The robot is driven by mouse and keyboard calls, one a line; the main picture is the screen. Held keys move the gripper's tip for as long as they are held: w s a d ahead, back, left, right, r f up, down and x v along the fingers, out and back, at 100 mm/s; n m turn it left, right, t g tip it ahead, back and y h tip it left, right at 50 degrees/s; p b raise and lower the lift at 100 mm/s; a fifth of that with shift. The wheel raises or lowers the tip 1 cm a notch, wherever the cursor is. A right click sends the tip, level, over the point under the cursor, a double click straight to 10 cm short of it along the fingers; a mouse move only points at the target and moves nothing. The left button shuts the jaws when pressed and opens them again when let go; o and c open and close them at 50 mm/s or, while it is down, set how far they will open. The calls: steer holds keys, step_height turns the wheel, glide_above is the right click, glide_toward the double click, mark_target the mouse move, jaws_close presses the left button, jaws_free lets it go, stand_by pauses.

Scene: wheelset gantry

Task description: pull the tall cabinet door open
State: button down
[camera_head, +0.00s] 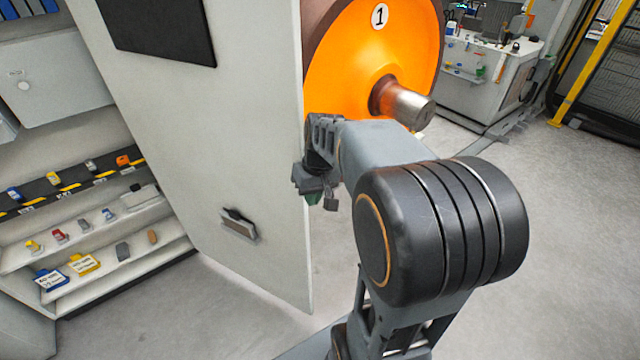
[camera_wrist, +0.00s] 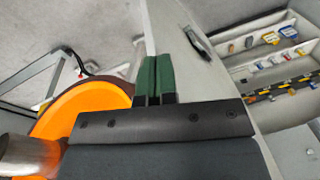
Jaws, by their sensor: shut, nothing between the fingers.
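The tall cabinet door (camera_head: 210,140) is a large light grey panel standing ajar, with shelves showing to its left. A dark recessed handle (camera_head: 238,223) sits low on its face, and it also shows in the wrist view (camera_wrist: 197,42). My gripper (camera_head: 314,198) is at the door's right edge in the head view, apart from the handle. In the wrist view its green fingers (camera_wrist: 155,76) are together, with nothing between them, beside the door panel (camera_wrist: 180,45). I cannot tell whether they touch the door.
The cabinet shelves (camera_head: 130,225) hold several small coloured parts and labelled bins. A large orange wheel (camera_head: 350,60) with a metal axle end (camera_head: 408,103) stands behind the door, close to my arm. A workbench (camera_head: 490,75) is at the back right. Grey floor (camera_head: 580,220) is clear at right.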

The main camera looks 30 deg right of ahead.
steer(key=w+d+n+y+p, duration=0.1)
steer(key=w+d+n+y, duration=0.65)
steer(key=d, duration=0.65)
steer(key=a+f+h+p, duration=0.1)
steer(key=a+f+p, duration=0.1)
steer(key=a+f, duration=0.4)
steer(key=shift+w+a+f+n+h+p, duration=0.35)
steer(key=shift+w+a+n, duration=0.1)
steer(key=shift+a, duration=1.15)
